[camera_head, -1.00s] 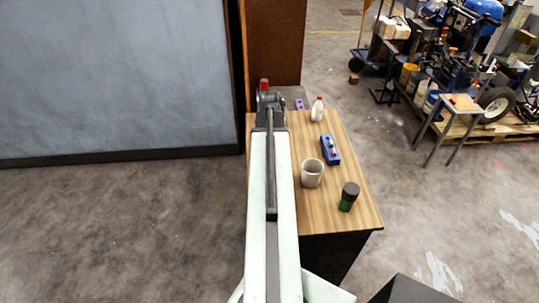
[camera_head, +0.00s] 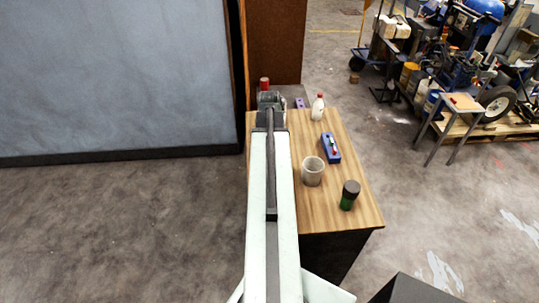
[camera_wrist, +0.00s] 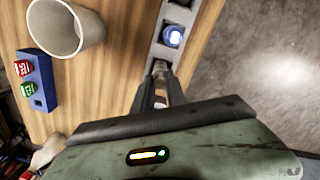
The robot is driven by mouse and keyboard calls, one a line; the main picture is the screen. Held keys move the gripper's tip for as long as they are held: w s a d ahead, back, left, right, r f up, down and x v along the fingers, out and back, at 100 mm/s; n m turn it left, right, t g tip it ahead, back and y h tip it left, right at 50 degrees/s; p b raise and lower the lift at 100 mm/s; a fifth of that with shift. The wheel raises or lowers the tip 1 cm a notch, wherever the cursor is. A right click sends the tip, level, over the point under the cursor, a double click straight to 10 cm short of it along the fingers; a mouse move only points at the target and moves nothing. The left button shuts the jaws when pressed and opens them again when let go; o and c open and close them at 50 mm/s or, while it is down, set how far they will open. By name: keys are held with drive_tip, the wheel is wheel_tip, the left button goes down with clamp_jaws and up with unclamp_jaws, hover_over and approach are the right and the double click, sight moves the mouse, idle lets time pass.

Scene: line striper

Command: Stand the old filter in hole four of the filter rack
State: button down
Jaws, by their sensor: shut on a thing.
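In the wrist view my gripper (camera_wrist: 161,80) points at a grey rack (camera_wrist: 156,54) with square holes along the table's edge. Its jaws are shut on a small greyish piece, seemingly the old filter (camera_wrist: 160,67), mostly hidden between the fingers. The fingertips are at the rack in the picture; whether the piece is inside a hole or above it I cannot tell. A round blue-and-white top (camera_wrist: 172,36) sits in the neighbouring hole, and another hole above it looks dark. In the head view my arm hides the rack and the gripper's tips.
On the wooden table (camera_head: 345,215) stand a pale cup (camera_head: 312,172), a dark jar with a green base (camera_head: 349,195), a blue block (camera_head: 331,148) with red and green pieces, and a white bottle (camera_head: 318,108). A red cylinder (camera_head: 264,83) shows beyond my arm's end.

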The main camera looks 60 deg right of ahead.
drive_tip(key=shift+f+b, duration=0.45)
drive_tip(key=shift+f, duration=0.1)
drive_tip(key=c, duration=0.9)
unclamp_jaws()
drive_tip(key=shift+c, duration=0.2)
wheel_tip(320, 180, up, 7)
drive_tip(key=p, duration=0.7)
drive_tip(key=shift+r, duration=0.15)
drive_tip(key=shift+w, duration=0.1)
